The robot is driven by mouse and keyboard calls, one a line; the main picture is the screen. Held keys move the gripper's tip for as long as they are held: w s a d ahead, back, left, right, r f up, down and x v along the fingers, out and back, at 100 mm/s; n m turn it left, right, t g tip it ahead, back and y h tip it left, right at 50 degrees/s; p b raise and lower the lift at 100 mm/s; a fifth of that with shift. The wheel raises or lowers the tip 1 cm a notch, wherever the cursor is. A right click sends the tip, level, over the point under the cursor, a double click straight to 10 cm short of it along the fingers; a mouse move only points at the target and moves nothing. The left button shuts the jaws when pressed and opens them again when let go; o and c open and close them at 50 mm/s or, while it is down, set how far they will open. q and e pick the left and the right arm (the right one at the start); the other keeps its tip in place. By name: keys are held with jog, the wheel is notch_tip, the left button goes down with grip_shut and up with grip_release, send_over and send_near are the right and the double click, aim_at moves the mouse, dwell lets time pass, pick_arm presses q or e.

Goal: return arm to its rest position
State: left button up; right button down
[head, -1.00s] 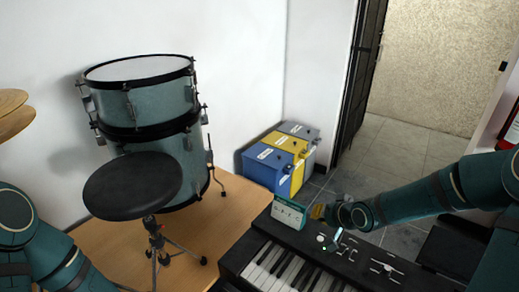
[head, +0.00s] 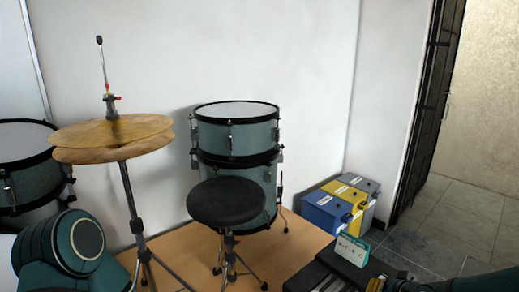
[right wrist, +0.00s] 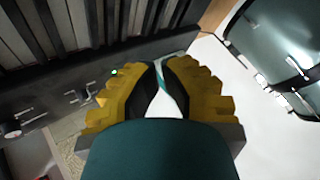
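My right arm comes in at the lower right of the head view. My right gripper (head: 375,284) is low in that view, over the keyboard and just in front of a small teal-and-white box, apart from it. In the right wrist view its two yellow fingers with black pads (right wrist: 161,88) are close together, with a narrow gap between them. A white surface with a teal stripe shows through the gap, and I see nothing held. My left arm (head: 62,250) fills the lower left of the head view; its gripper is outside the picture.
The teal-and-white box (head: 351,250) stands on the black keyboard (head: 310,277). A black stool (head: 227,201), teal drums (head: 236,133) and cymbals (head: 112,137) stand to the left. Blue, yellow and grey boxes (head: 344,200) are by the wall. Grey floor is clear near the gate.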

jog(key=a+f, duration=0.2)
jog(key=s+a+f+g+y, duration=0.1)
jog(key=a+f, duration=0.1)
jog(key=a, duration=0.1)
jog(key=s+a+f+n+g, duration=0.1)
jog(key=a+f, duration=0.1)
jog(key=a, duration=0.1)
jog(key=shift+s+a+f+y, duration=0.1)
jog(key=shift+a+f+y, duration=0.1)
jog(key=shift+f+y, duration=0.1)
jog(key=s+a+f+n+g, duration=0.1)
jog(key=s+a+f+g, duration=0.1)
jog(key=s+a+f, duration=0.3)
jog(key=s+a+f+n+g, duration=0.2)
jog(key=s+a+f, duration=0.4)
jog(key=s, duration=0.4)
jog(key=shift+s+a+f+g, duration=0.25)
jog(key=shift+s+a+g, duration=0.05)
jog(key=shift+a+g, duration=0.35)
